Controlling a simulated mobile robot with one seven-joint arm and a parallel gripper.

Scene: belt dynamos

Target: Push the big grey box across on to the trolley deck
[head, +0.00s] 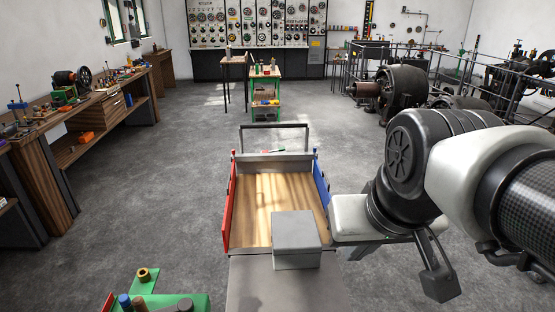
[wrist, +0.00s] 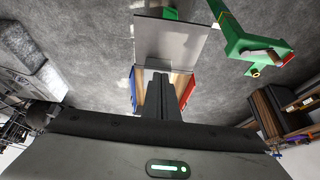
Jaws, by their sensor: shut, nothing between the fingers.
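The big grey box (head: 297,231) sits at the near right corner of the trolley's wooden deck (head: 262,195). Its front reaches over the grey plate (head: 270,285) at the deck's near end; how much rests on each I cannot tell. The trolley has a red left side (head: 229,208) and a blue right side (head: 321,186). My gripper's pale hand is just right of the box in the head view, its fingers mostly hidden there. In the wrist view my gripper (wrist: 160,76) is shut and empty, with the deck behind it.
A green machine (head: 180,302) stands left of the plate. A workbench (head: 85,110) runs along the left wall. A green cart (head: 265,88) stands beyond the trolley handle (head: 274,126). Railed dynamos (head: 402,88) are at the right. The floor left of the trolley is clear.

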